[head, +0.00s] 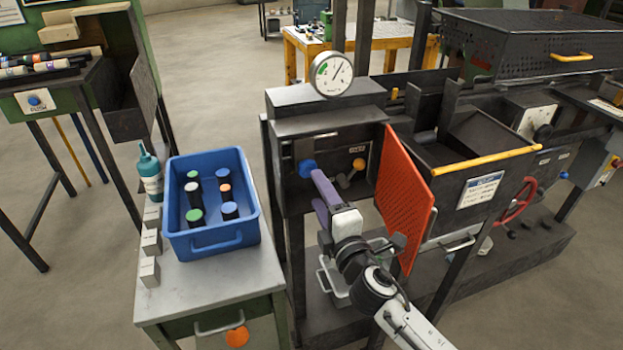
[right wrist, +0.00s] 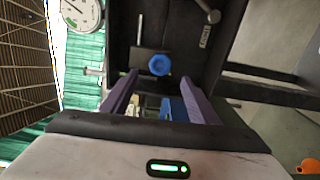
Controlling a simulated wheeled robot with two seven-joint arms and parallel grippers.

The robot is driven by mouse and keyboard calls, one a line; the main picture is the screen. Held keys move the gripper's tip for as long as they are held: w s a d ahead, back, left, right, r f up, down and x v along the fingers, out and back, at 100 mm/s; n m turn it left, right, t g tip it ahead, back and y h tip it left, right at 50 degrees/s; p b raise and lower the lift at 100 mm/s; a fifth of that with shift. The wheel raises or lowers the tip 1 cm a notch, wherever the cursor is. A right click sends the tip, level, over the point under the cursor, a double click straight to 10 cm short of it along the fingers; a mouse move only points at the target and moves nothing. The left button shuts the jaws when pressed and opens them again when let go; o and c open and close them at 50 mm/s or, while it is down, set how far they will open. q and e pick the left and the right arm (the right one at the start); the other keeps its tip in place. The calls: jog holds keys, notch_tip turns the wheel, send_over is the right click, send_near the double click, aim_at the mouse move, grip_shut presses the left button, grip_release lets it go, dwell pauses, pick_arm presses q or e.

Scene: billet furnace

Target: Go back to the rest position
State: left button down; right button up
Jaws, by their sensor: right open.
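My right gripper (head: 316,190) is in front of the open furnace box (head: 283,190) in the head view. Its purple fingers are apart in the right wrist view (right wrist: 163,100), with nothing gripped between them. A blue knob (head: 307,168) sits just beyond the fingertips; in the right wrist view the knob (right wrist: 159,65) lies ahead of the gap between the fingers. Whether a finger touches it I cannot tell. An orange knob (head: 358,164) on a lever is to its right. The red perforated door (head: 405,200) stands open beside my right arm. My left gripper is not in view.
A blue bin (head: 211,241) with several capped cylinders stands on a grey-topped cabinet (head: 210,290) to the left, beside a teal bottle (head: 150,172). A round gauge (head: 331,74) tops the furnace. Open floor lies at the back left and lower right.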

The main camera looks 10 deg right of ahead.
jog(key=s+d+f+m+g, duration=0.1)
jog(key=s+f+m+g, duration=0.4)
jog(key=s+f+m, duration=0.75)
jog(key=s+f+m+g, duration=0.2)
jog(key=s+f, duration=0.5)
jog(key=s, duration=0.3)
jog(key=s+f+m+g, duration=0.2)
jog(key=s+f+m, duration=0.1)
jog(key=s+f, duration=0.4)
jog(key=s, duration=0.3)
jog(key=shift+f+g+y, duration=0.15)
jog(key=shift+g+y, duration=0.15)
jog(key=shift+y, duration=0.1)
jog(key=shift+w, duration=0.1)
jog(key=shift+c, duration=0.3)
